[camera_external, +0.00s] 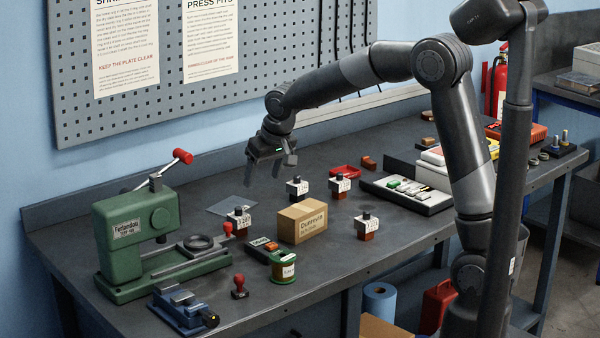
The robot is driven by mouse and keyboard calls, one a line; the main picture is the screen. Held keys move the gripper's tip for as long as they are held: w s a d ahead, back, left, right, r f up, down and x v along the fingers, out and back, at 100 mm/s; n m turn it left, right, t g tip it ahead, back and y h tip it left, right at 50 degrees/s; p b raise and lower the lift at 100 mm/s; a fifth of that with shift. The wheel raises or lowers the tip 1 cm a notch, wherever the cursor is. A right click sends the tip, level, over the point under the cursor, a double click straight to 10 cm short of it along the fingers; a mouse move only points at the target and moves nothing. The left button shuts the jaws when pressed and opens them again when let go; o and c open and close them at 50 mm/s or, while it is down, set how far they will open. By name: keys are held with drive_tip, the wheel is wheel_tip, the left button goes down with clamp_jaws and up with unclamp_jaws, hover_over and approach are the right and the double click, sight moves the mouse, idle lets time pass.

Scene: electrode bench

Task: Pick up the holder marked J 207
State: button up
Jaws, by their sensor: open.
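Several small holders stand on the dark bench, each with a white marked face, a black top and a reddish-brown base. One holder (239,221) is left of the cardboard box, one holder (297,188) is behind it, another holder (340,186) is behind and to its right, and one holder (366,226) is to its right. Their markings are too small to read surely, so I cannot tell which is J 207. My gripper (264,177) is open and empty, pointing down above the back of the bench, apart from all the holders.
The cardboard box (302,222) stands among the holders. A green press (135,245) and a blue vise (184,309) are at left. A red stamp (239,288), a green-banded spool (283,268) and a tray (407,193) stand nearby. The perforated wall board (270,60) rises behind.

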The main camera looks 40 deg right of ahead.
sight(241, 209)
drive_tip(key=x, duration=0.5)
drive_tip(key=a+x, duration=0.1)
drive_tip(key=x, duration=0.4)
drive_tip(key=w+a+x, duration=0.1)
drive_tip(key=x, duration=0.4)
drive_tip(key=shift+w+a+r, duration=0.1)
drive_tip(key=shift+a+r, duration=0.1)
drive_tip(key=shift+r, duration=0.2)
drive_tip(key=c, duration=1.4)
